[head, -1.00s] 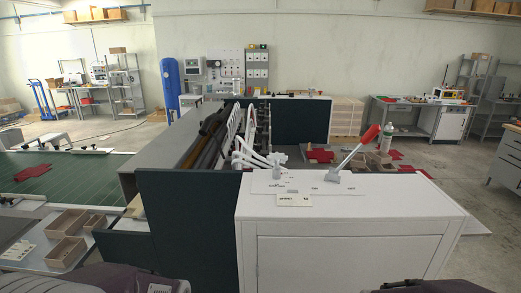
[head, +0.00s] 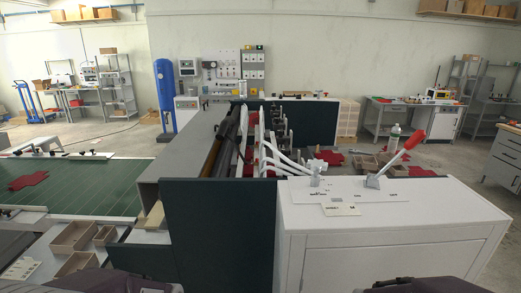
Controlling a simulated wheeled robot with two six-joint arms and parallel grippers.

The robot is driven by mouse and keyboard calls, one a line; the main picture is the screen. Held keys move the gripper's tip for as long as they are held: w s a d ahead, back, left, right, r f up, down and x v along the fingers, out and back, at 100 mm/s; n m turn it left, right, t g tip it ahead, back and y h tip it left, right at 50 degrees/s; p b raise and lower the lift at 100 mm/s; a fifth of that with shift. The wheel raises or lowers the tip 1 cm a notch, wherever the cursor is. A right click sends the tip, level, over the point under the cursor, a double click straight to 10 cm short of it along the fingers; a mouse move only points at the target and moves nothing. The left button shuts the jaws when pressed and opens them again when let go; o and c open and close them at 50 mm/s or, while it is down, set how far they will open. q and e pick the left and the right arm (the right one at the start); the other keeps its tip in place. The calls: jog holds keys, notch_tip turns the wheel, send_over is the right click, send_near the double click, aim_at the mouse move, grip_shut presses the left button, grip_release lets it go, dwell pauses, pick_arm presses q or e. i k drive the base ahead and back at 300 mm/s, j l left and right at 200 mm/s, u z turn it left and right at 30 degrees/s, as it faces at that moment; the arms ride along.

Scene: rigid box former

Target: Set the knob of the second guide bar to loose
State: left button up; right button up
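The machine's white guide bars (head: 262,142) run away from me between the dark rollers and the dark green side panels. Several white arms (head: 285,164) reach from them toward a small grey fitting (head: 316,178) on the white cabinet top. The knobs of the guide bars are too small to make out, and I cannot tell their settings. Neither gripper is in view; only dark parts of my own arms show at the bottom edge.
A green conveyor (head: 85,185) with a red blank (head: 28,181) and cardboard trays (head: 76,237) lie left.

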aim_at(285, 152)
jog(key=i+j, duration=0.1)
jog(key=j, duration=1.05)
jog(key=i+j, duration=0.15)
jog(key=j, duration=0.45)
jog(key=z, duration=0.05)
